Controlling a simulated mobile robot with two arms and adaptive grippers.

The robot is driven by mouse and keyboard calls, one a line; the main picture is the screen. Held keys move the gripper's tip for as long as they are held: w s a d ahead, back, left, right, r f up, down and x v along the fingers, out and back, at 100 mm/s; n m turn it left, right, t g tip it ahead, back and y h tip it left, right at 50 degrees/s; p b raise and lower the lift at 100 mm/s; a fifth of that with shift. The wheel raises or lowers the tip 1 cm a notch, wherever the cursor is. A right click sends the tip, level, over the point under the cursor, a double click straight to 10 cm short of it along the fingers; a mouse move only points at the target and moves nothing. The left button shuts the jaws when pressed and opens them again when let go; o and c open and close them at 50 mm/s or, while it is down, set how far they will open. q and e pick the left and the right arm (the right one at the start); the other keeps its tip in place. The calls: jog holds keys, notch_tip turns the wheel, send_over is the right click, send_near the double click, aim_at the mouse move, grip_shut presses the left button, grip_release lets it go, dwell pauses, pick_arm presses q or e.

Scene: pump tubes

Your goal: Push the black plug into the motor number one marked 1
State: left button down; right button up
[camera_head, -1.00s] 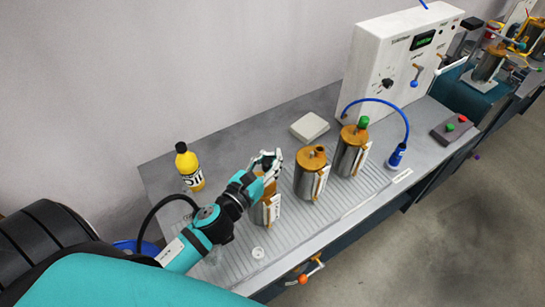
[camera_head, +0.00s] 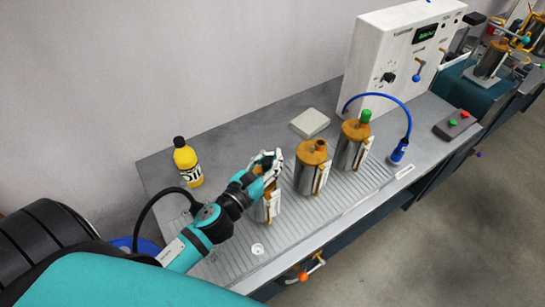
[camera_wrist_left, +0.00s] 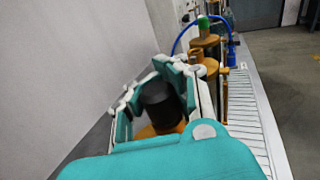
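My left gripper (camera_head: 272,162) is over the nearest of three metal motors (camera_head: 264,207) in the head view. In the left wrist view, a short black plug (camera_wrist_left: 160,103) sits between the finger pads of this gripper (camera_wrist_left: 160,85). The plug is above the motor's orange-brown top (camera_wrist_left: 160,131), but I cannot tell whether it is in the opening. The right pads look close to the plug and a gap shows on its left, so a firm grip is not clear. The number on the motor's label is not readable. My right gripper is not in view.
A middle motor (camera_head: 308,180) and a far motor with a green plug (camera_head: 365,116) stand close behind. A blue cable (camera_head: 385,97) runs from the white control box (camera_head: 385,40). A yellow bottle (camera_head: 188,165) stands at left; a pale block (camera_head: 310,123) lies behind.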

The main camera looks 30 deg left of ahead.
pick_arm(q)
jog(key=shift+s+f, duration=0.1)
jog(key=shift+f, duration=0.25)
jog(key=c, duration=1.3)
grip_release()
jog(key=shift+o, duration=0.2)
jog(key=s+a, duration=0.1)
jog(key=s, duration=1)
jog(key=shift+s+a+r, duration=0.15)
jog(key=shift+s+a, duration=0.15)
jog(key=shift+s, duration=0.1)
